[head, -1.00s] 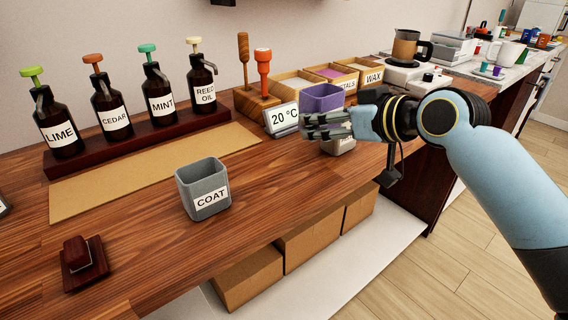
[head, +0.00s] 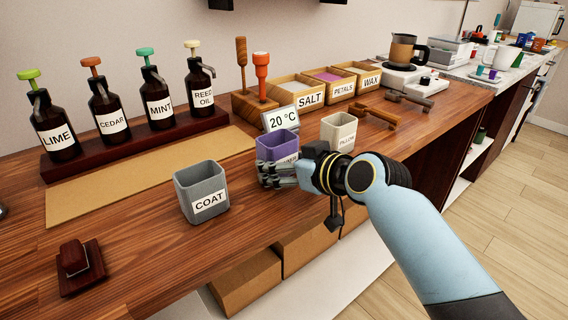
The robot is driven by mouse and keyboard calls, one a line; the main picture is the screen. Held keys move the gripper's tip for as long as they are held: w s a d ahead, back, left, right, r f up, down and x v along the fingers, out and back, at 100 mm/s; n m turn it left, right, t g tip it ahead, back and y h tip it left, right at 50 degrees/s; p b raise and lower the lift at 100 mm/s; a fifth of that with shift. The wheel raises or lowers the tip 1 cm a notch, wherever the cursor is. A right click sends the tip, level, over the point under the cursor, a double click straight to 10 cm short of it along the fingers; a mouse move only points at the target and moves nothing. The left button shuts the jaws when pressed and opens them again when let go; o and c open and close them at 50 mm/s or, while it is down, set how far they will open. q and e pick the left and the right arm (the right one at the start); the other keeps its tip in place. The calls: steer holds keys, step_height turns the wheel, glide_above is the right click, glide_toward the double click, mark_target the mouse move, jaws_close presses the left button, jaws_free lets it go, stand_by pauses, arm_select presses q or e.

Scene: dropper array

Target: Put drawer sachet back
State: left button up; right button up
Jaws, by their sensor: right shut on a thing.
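My right gripper (head: 278,176) is shut on a purple square cup (head: 277,146) with a white label, mostly hidden by the fingers. The cup is upright, right of the grey cup (head: 203,192) labelled COAT. I cannot tell whether its base touches the counter. A cream cup (head: 339,131) with a small label stands upright just behind and right of my right gripper. My left gripper is not in view.
A digital 20 °C display (head: 280,119) stands behind the purple cup. Pump bottles stand on a dark rack (head: 130,143) at the left. Wooden boxes labelled SALT (head: 310,99), PETALS and WAX are behind. Bare counter lies between the grey and purple cups.

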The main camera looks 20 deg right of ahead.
steer(key=shift+f, duration=0.1)
steer(key=o, duration=1.3)
steer(key=shift+c, duration=0.2)
steer(key=shift+r, duration=0.25)
steer(key=v, duration=1.2)
steer(key=shift+p, duration=0.35)
steer(key=shift+f, duration=0.15)
